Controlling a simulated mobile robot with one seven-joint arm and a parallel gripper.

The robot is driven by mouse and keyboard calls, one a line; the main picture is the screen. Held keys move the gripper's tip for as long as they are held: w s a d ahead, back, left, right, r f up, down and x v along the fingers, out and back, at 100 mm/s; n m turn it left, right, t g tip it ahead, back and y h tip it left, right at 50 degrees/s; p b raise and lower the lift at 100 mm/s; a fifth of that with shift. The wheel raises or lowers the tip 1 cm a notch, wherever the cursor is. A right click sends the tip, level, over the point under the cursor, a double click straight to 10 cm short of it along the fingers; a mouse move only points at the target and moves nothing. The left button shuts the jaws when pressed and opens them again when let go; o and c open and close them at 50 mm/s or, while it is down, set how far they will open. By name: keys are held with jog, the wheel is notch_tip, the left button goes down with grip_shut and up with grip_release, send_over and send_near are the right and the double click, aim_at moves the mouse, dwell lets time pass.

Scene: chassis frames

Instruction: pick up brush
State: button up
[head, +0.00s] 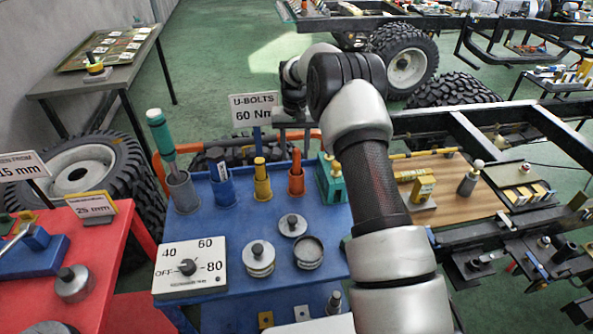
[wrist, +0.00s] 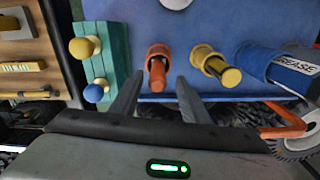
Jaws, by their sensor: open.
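My gripper (wrist: 157,98) is open and empty in the wrist view. Its two fingers point toward an orange cup (wrist: 158,52) holding an orange-handled tool (wrist: 157,74); the tool appears between the fingertips, with no contact visible. In the head view the orange tool (head: 296,160) stands upright in its cup at the back of the blue table. I cannot tell for sure which tool is the brush, since the tools' lower ends are hidden in their cups. A green-handled tool (head: 158,130) leans in a grey cup at the back left. My gripper's fingers are not clear in the head view.
A yellow cup (head: 262,186) and a blue cup (head: 222,190) stand left of the orange one; the blue cup reads "GREASE" in the wrist view (wrist: 290,68). A teal block (head: 331,180) stands to its right. A U-bolts sign (head: 255,108) rises behind.

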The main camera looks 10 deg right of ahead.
aim_at(296, 161)
jog(key=f, duration=0.4)
jog(key=shift+s+d+f, duration=0.15)
jog(key=shift+s+f, duration=0.05)
jog(key=shift+c, duration=0.4)
grip_shut()
jog(key=shift+r, duration=0.1)
